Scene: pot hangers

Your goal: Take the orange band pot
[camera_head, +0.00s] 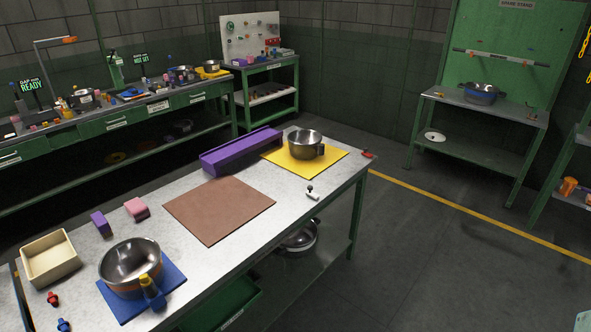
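The orange band pot (124,258) is a shiny steel pot on a blue mat (172,297) at the near left of the long table. An orange band shows low around its side. A yellow-and-blue handle (152,291) sticks out at its front right, towards the camera. The pot stands upright and looks empty. My gripper is not in view, and nothing is seen holding the pot.
Another pot (305,144) stands on a yellow mat (333,163). A cream tray (50,257), pink and purple blocks, a brown mat (218,208) and a purple trough (240,152) share the table. A blue-banded pot (480,95) stands on the far bench. The right floor is open.

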